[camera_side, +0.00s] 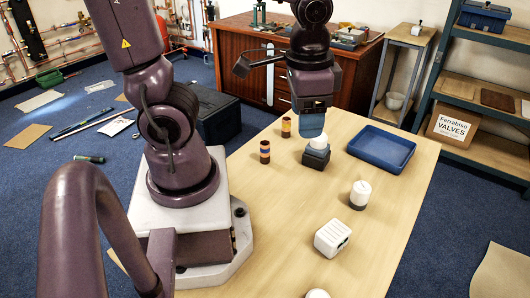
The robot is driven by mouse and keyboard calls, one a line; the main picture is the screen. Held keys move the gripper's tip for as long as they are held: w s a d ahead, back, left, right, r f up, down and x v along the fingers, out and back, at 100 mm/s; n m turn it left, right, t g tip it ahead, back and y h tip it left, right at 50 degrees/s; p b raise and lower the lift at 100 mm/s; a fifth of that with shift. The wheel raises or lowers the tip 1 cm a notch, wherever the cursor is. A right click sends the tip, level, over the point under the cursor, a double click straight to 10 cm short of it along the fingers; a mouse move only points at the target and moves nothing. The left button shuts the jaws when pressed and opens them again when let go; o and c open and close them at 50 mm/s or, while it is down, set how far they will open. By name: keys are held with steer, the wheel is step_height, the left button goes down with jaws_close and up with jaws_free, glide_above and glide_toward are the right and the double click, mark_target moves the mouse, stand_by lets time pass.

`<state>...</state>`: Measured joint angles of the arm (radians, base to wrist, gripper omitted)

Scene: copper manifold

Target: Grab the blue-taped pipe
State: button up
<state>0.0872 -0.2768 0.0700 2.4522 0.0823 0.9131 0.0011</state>
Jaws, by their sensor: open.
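The farther pipe (286,127) shows orange and dark bands.
A blue tray (382,148) lies right of the gripper. A white-topped cylinder (360,194) and a white ribbed box (332,237) stand nearer on the table (290,205). The table's middle has free room.

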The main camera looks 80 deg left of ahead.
steer(key=s+a+f+m+g+y, duration=0.1)
steer(key=a+f+g+y, duration=0.15)
steer(key=f, duration=0.25)
steer(key=a+f+m+g+y, duration=0.1)
steer(key=a+f+g, duration=0.1)
steer(key=f+g, duration=0.25)
steer(key=m+g+y, duration=0.1)
steer(key=m+y, duration=0.9)
steer(key=y, duration=0.2)
glide_above(262, 144)
steer(key=w+v, duration=0.1)
steer(key=v, duration=0.5)
step_height(262, 144, down, 7)
steer(key=f, duration=0.7)
steer(key=shift+s+a+f, duration=0.1)
steer(key=shift+a+f, duration=0.15)
steer(key=shift+a, duration=0.15)
steer(key=shift+s+a+f, duration=0.1)
steer(key=shift+a+f, duration=0.1)
steer(key=shift+f, duration=0.05)
steer(key=shift+x, duration=3.5)
steer(key=shift+r, duration=0.15)
steer(key=c, duration=1)
steer(key=shift+r, duration=0.1)
